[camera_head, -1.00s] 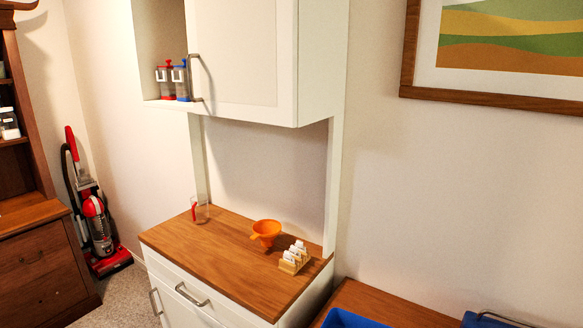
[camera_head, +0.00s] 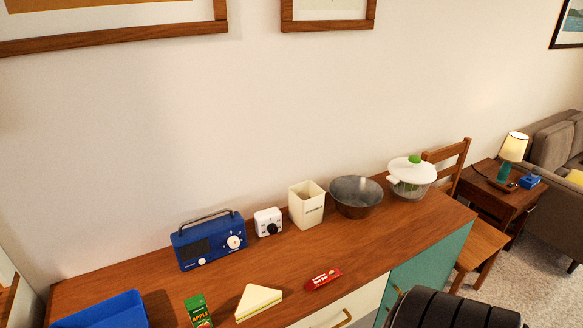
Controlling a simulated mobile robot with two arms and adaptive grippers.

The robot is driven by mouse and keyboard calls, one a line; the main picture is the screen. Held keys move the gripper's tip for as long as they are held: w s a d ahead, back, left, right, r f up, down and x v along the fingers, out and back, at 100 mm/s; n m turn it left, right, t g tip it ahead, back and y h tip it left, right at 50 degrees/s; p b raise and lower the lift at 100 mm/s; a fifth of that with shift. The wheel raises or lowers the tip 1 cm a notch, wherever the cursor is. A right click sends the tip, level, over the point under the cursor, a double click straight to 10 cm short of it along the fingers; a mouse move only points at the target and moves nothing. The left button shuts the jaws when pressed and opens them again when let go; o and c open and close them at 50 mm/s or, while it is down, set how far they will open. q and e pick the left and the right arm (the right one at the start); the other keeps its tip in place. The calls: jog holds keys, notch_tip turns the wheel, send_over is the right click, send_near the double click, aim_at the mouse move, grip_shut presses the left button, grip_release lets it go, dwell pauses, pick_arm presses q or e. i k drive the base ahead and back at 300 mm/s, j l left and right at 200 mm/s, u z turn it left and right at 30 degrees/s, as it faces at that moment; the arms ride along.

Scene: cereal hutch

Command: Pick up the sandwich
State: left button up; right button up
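A sandwich (camera_head: 258,301) lies on the wooden top of a sideboard, near its front edge. It is a triangular wedge with pale bread and a thin green and yellow filling line. A green apple juice carton (camera_head: 198,311) stands to its left and a red wrapped bar (camera_head: 323,278) lies to its right. Neither of my grippers shows in the head view. A dark ribbed part at the bottom right looks like part of my own arm, and it hides some of the sideboard's front.
A blue tray (camera_head: 104,314) sits at the left. Behind the sandwich stand a blue radio (camera_head: 208,241), a white timer (camera_head: 268,221), a cream canister (camera_head: 307,205), a dark metal bowl (camera_head: 356,197) and a salad spinner (camera_head: 411,178). A wooden chair (camera_head: 476,246) is beyond the right end.

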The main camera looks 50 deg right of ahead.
aim_at(255, 299)
jog(key=z, duration=1.25)
jog(key=i+l, duration=0.1)
jog(key=l, duration=0.25)
jog(key=i+l, duration=0.1)
jog(key=l, duration=0.25)
